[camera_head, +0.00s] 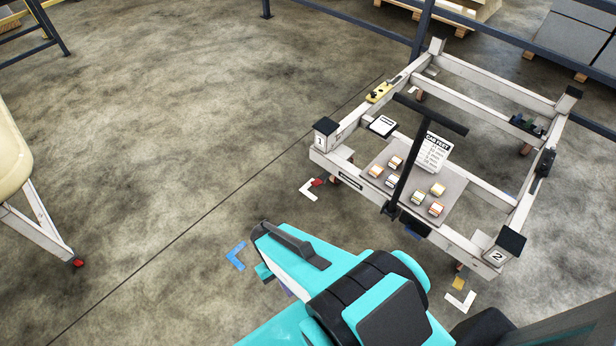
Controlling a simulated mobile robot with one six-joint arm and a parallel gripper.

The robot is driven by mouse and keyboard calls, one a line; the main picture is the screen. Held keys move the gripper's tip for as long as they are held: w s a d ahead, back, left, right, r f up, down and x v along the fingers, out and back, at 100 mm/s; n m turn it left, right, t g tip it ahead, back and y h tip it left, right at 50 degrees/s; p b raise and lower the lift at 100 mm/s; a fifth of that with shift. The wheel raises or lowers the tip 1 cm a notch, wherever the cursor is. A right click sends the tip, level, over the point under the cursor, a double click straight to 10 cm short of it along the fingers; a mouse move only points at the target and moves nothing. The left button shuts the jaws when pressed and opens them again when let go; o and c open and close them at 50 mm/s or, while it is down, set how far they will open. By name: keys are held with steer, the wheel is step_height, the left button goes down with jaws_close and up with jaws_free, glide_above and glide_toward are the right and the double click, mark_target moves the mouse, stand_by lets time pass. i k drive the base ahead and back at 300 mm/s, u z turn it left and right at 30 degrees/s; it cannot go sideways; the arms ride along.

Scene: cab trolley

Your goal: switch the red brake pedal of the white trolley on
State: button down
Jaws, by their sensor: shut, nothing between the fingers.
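The white trolley (341,178) stands at the right, a low frame with black corner caps marked 1 and 2. A small red part (318,182), which looks like the brake pedal, shows low by the wheel under corner 1, above a white floor mark. It is too small to tell whether it is up or pressed. My teal and black arm reaches in from the bottom, in front of the trolley. Its near end lies left of and below corner 1, apart from the red part. My gripper's fingers cannot be made out; the arm hides what is beneath it.
A black T-shaped handle (407,160) rises from the trolley's front. A panel with several small boxes (418,198) lies on the frame. A cream cart (37,235) with a red-tipped leg stands at the left. Dark rails cross the back. The floor between is clear, with a blue corner mark (234,256).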

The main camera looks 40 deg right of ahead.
mark_target(318, 182)
steer(key=i, duration=0.9)
steer(key=z, duration=0.05)
